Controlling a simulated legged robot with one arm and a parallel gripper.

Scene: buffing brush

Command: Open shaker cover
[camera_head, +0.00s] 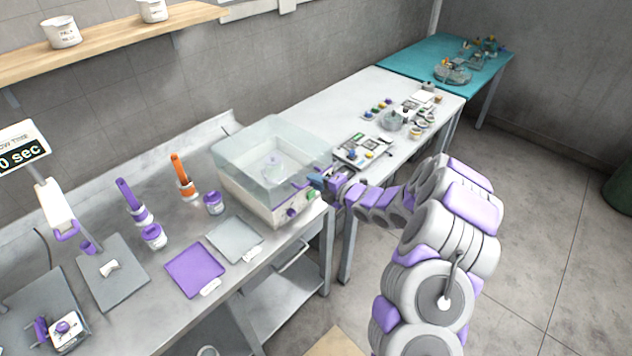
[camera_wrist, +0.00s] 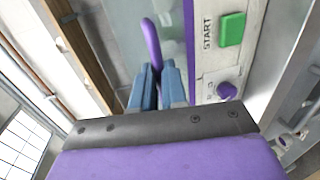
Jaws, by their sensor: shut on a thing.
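The shaker (camera_head: 258,204) is a white box on the steel bench, with a clear cover (camera_head: 240,150) over its top. The cover appears to be down, and a small clear vessel (camera_head: 273,166) shows through it. My gripper (camera_head: 322,178) is at the shaker's front right corner. In the wrist view, the blue fingers of my gripper (camera_wrist: 156,78) are shut on a purple handle (camera_wrist: 151,42) at the cover's edge. The shaker's front panel has a green START button (camera_wrist: 232,29) and a purple knob (camera_wrist: 226,90). The gripped part of the handle is hidden between the fingers.
A purple mat (camera_head: 194,268) and a grey mat (camera_head: 234,240) lie left of the shaker. Purple and orange brushes (camera_head: 182,172) stand behind them. A white table (camera_head: 350,95) with small items is beyond the shaker. The floor on the right (camera_head: 540,200) is clear.

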